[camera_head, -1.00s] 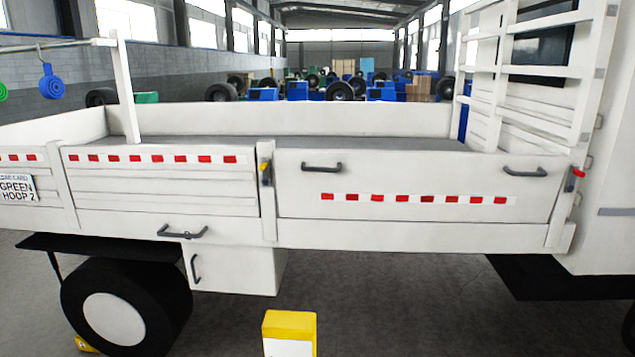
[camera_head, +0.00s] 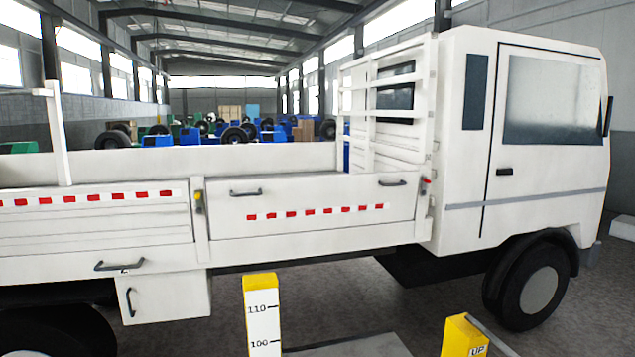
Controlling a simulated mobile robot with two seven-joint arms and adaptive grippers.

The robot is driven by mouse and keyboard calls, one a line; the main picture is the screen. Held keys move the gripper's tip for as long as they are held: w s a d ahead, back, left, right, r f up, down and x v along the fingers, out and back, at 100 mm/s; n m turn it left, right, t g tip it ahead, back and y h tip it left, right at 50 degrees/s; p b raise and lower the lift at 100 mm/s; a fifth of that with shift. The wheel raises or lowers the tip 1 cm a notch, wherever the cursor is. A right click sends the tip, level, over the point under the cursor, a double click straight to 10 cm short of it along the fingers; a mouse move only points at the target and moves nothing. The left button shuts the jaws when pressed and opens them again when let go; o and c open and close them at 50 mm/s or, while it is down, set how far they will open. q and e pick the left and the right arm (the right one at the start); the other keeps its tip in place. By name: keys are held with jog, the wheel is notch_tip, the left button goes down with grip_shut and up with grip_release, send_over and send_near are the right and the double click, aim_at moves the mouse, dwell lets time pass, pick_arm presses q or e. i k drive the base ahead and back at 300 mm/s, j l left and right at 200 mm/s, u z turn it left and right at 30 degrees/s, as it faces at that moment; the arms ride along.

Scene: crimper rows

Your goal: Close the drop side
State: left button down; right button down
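The drop side (camera_head: 330,196) is a white panel in the middle of the truck's side, with a red and white strip and two dark handles (camera_head: 246,193) (camera_head: 392,183) near its top. It stands up between two posts, roughly upright. Its right edge slants, and I cannot tell whether it sits flush. A latch with a yellow part (camera_head: 199,203) is on the left post. A latch with a red grip (camera_head: 424,184) is on the right post by the headboard. Whether the latches are fastened is too small to tell. Neither of my grippers is in view.
The white cab (camera_head: 540,140) stands to the right. A second side panel (camera_head: 95,215) is to the left, above a white storage box (camera_head: 165,298). A yellow-topped marked post (camera_head: 262,315) and a yellow block (camera_head: 464,338) stand on the floor in front.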

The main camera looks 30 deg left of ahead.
aim_at(237, 208)
jog(key=j+z, duration=0.25)
jog(key=z, duration=0.25)
jog(key=i+j+z, duration=0.1)
jog(key=j+z, duration=0.2)
jog(key=z, duration=0.15)
jog(key=j+z, duration=0.3)
jog(key=z, duration=0.2)
